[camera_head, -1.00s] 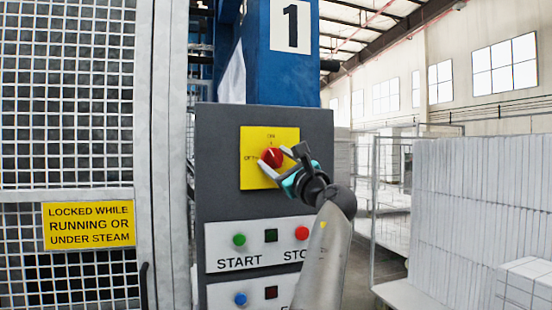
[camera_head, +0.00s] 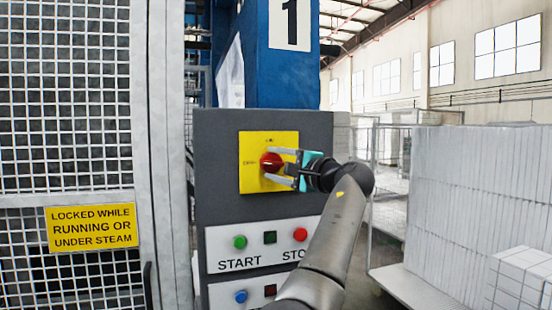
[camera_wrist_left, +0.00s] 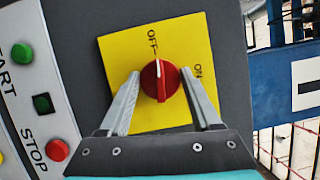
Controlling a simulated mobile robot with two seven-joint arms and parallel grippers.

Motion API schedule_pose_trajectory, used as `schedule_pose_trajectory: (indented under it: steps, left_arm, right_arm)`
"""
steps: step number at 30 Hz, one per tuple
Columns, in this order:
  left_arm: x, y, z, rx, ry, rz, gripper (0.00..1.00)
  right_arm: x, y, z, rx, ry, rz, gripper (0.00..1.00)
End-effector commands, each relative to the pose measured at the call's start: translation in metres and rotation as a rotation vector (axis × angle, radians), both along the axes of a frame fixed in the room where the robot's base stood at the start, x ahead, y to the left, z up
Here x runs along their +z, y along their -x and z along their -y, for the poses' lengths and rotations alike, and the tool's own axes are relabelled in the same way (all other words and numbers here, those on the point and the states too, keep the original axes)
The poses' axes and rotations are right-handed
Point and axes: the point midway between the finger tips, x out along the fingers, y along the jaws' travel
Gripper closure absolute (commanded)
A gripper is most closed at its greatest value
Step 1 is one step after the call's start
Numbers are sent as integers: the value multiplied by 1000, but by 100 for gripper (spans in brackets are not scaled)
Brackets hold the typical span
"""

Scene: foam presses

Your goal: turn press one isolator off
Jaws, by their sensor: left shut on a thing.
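The press one isolator is a red rotary knob (camera_head: 271,162) on a yellow plate (camera_head: 254,178), set in a dark grey panel under the number 1. In the left wrist view the red knob (camera_wrist_left: 160,88) has its white mark pointing up at the word OFF; ON is to the right. My left gripper (camera_head: 272,166) reaches the knob from the right in the head view. In the wrist view its fingers (camera_wrist_left: 161,75) lie on either side of the knob, shut on it. My right gripper is not in view.
Below the isolator, a white strip holds a green START button (camera_head: 239,242) and a red STOP button (camera_head: 300,234). A mesh guard (camera_head: 66,100) with a yellow warning sign (camera_head: 91,227) stands at left. White foam blocks (camera_head: 470,190) are stacked at right.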

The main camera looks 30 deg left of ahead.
Motion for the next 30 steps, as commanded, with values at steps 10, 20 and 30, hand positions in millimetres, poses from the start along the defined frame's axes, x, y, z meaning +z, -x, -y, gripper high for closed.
schedule_pose_trajectory:
  steps: [10,20,30]
  left_arm:
    - [2,0,0,-2,79,97,91]
    - [1,0,0,-3,91,111,91]
    - [1,0,0,-3,91,110,19]
  right_arm:
    - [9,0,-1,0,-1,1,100]
    - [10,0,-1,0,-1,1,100]
    - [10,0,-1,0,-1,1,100]
